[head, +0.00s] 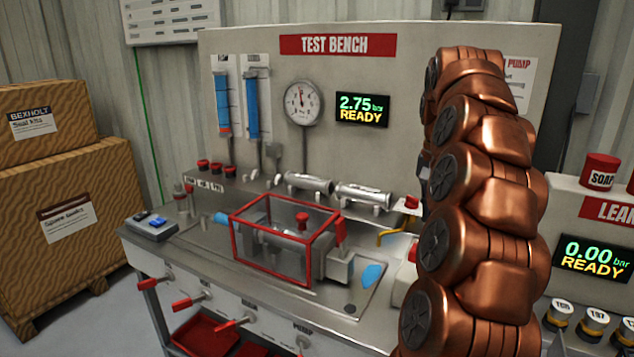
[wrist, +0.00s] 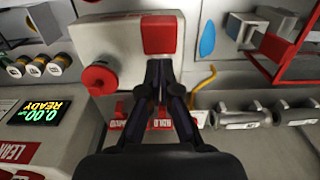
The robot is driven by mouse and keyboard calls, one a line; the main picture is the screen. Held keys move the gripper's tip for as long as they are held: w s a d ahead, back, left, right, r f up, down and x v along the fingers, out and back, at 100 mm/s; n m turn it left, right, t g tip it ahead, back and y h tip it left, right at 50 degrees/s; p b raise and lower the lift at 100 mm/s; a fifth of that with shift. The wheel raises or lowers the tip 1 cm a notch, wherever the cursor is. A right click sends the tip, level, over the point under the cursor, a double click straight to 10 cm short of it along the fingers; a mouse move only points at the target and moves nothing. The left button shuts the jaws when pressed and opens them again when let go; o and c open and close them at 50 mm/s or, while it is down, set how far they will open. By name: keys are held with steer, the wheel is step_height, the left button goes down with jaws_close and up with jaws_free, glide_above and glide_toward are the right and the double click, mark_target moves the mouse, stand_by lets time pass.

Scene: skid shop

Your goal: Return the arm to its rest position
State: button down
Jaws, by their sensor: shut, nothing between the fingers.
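My arm (head: 475,200), copper-coloured, rises in front of the right side of the test bench (head: 230,140) in the head view. My gripper is hidden behind the arm there. In the wrist view my gripper (wrist: 162,65) has its two dark fingers together, with nothing between them. The fingertips are at the lower edge of a red block (wrist: 160,38) on a pale box (wrist: 105,45); I cannot tell whether they touch it. A red round knob (wrist: 100,78) is on the box, left of the fingers.
A red-framed clear guard (head: 285,240) stands on the bench, with red-handled valves along the front. The bench display (head: 362,109) reads 2.75 bar READY. A leak station display (head: 592,257) reads 0.00 bar READY at right. Wooden crates (head: 60,230) stand at left, beside open floor.

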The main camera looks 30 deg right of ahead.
steer(key=shift+a, duration=0.1)
steer(key=s+a+f+n+p, duration=0.1)
steer(key=s+a+f+n, duration=0.2)
steer(key=a, duration=0.8)
steer(key=s+a+f+n, duration=0.1)
steer(key=s+a+n, duration=0.25)
steer(key=a, duration=0.85)
steer(key=s+a+f+n, duration=0.1)
steer(key=s+a+f, duration=0.2)
steer(key=s+f, duration=0.1)
steer(key=s+a+f+n+g+p, duration=0.1)
steer(key=s+a+f+n, duration=0.1)
steer(key=s, duration=0.5)
steer(key=s+a+f+n, duration=0.1)
steer(key=s+a+f, duration=0.3)
steer(key=s+f, duration=0.1)
steer(key=shift+s+f+g, duration=0.3)
steer(key=shift+s+g, duration=0.1)
steer(key=shift+s, duration=0.25)
steer(key=shift+a+n, duration=0.15)
steer(key=shift+n, duration=0.1)
